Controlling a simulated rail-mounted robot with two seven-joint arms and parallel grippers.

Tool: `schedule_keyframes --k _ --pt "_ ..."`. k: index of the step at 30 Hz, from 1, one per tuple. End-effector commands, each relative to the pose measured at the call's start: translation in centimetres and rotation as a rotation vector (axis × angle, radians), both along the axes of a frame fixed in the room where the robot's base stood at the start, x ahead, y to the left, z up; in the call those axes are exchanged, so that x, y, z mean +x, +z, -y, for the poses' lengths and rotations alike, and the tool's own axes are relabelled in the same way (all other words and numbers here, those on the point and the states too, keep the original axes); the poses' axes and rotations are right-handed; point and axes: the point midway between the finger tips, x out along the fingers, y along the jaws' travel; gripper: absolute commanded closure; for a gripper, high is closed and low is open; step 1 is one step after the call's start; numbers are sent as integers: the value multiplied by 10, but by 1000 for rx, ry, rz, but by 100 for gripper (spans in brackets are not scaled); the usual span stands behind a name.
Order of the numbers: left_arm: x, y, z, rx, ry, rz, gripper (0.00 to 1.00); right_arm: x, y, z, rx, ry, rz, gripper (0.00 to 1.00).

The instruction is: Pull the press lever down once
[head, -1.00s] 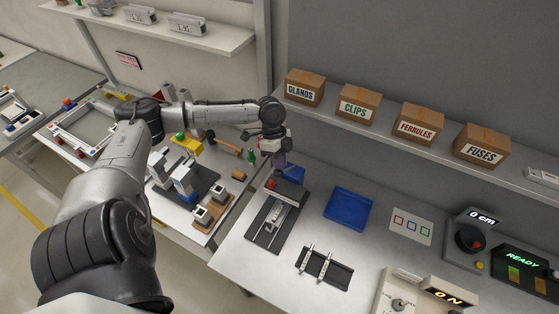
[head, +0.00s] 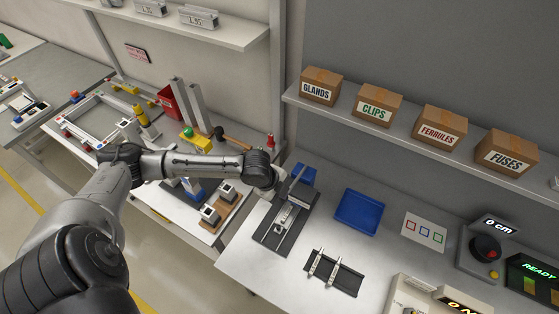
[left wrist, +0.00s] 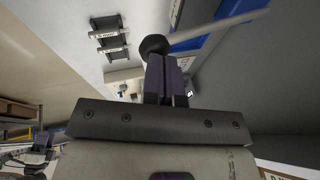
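The press (head: 283,222) stands on a dark base at the left end of the near bench, in the head view. Its upper part is partly hidden behind the end of my left arm. In the left wrist view the lever (left wrist: 225,28) is a pale rod running to the upper right, with a dark round knob (left wrist: 154,45) at its near end. My left gripper (left wrist: 163,62) has its dark fingers close together, seemingly shut, with their tips right at the knob. I cannot tell whether they touch it. In the head view these fingers are hidden. My right gripper is not in view.
A blue tray (head: 359,212) and a dark rack (head: 333,273) with metal parts lie right of the press. A blue bin (head: 302,174) stands behind it. Labelled boxes, such as CLIPS (head: 377,104), sit on the shelf above. The bench front (head: 250,262) is clear.

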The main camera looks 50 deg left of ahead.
Motion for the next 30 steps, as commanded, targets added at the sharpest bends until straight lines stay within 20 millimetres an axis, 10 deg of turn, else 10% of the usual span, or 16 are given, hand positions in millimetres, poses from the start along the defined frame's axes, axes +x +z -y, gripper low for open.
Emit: schedule_keyframes --k 30 --pt "-4 -26 10 3 -18 -18 100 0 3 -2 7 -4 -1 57"
